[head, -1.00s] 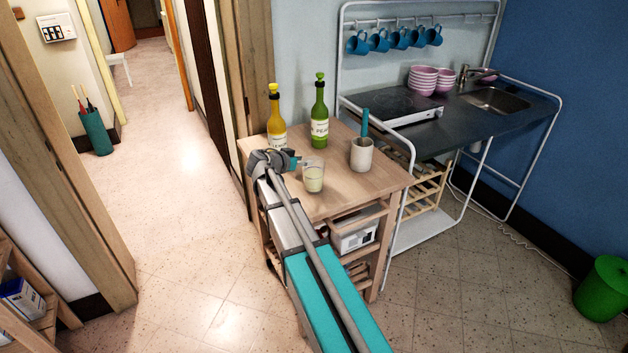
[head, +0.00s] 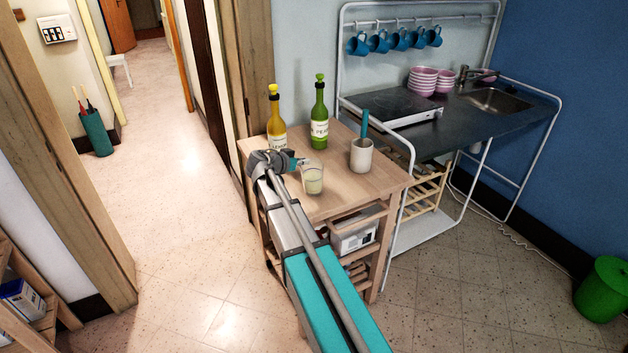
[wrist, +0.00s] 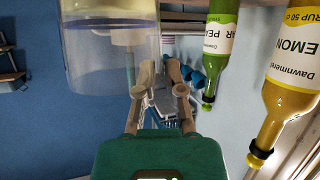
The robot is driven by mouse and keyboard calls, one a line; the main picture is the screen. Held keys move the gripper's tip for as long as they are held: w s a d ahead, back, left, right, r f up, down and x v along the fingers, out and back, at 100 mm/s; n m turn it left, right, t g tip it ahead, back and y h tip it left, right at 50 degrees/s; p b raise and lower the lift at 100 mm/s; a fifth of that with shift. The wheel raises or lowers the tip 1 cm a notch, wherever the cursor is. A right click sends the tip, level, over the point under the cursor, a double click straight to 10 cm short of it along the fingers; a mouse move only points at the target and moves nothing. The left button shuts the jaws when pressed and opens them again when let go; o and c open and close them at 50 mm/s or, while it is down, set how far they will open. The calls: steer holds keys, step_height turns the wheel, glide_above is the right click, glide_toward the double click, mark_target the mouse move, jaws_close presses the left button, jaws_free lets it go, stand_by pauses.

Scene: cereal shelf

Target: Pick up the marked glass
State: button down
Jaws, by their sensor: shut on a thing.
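The exact contact is hard to see. I cannot tell whether its base is clear of the trolley. I see no clear mark on it.
A yellow lemon syrup bottle (head: 276,125) and a green pear syrup bottle (head: 319,115) stand close behind my gripper. A beige cup (head: 361,157) with a teal handle in it stands right of the glass. The kitchenette frame (head: 407,150) is beyond the trolley's right edge.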

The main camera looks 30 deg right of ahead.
steer(key=shift+r+p, duration=0.2)
steer(key=shift+p, duration=0.15)
stand_by(0.5)
steer(key=shift+r+p, duration=1.4)
steer(key=shift+r, duration=0.05)
steer(key=s+d+r+p, duration=0.8)
steer(key=s+r+p, duration=0.1)
steer(key=s, duration=0.2)
steer(key=shift+r, duration=0.2)
